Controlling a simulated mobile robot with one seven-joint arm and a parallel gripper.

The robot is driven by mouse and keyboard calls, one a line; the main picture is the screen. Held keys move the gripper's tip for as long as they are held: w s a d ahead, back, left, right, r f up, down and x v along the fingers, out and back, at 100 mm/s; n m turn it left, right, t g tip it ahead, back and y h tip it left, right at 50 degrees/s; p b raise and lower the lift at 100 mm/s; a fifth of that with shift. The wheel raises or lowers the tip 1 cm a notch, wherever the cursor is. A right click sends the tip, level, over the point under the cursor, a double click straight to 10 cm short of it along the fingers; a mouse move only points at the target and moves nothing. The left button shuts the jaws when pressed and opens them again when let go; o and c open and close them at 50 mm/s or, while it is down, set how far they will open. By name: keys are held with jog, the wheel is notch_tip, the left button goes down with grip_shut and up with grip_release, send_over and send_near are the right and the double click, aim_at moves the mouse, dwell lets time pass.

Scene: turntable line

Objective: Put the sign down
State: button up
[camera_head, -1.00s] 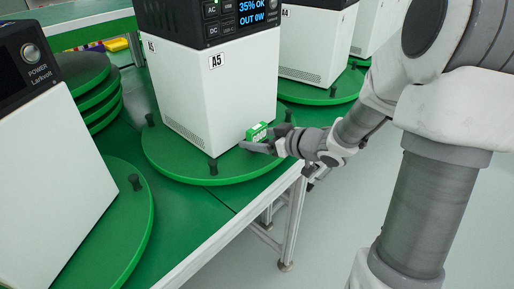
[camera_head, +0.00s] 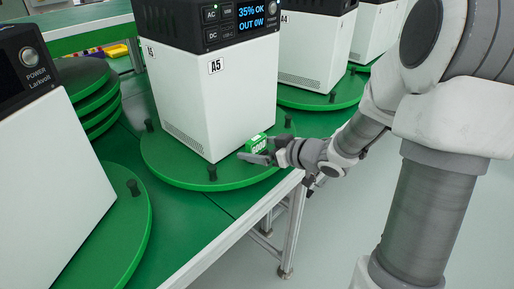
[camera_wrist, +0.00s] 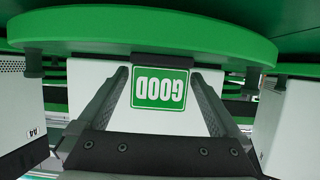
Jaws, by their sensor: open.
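The sign (camera_head: 257,144) is a small green block with a white-bordered face reading GOOD. In the wrist view the sign (camera_wrist: 160,88) appears upside down, close under the plate's rim (camera_wrist: 150,32). My gripper (camera_head: 262,150) is open around the sign, one finger at each side, with narrow gaps by the fingertips (camera_wrist: 161,75). Whether the sign's base touches the plate is hard to see.
Black pegs (camera_head: 212,173) stand on the plate near the unit. Another unit (camera_head: 50,170) on its plate is at the left, more units (camera_head: 315,45) at the back right. Stacked green discs (camera_head: 92,95) lie behind. Open floor (camera_head: 340,235) is at the right.

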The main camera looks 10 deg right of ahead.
jog(key=p+v, duration=0.4)
jog(key=v, duration=0.7)
jog(key=shift+s+d, duration=0.15)
jog(key=shift+s, duration=0.1)
jog(key=shift+r, duration=0.15)
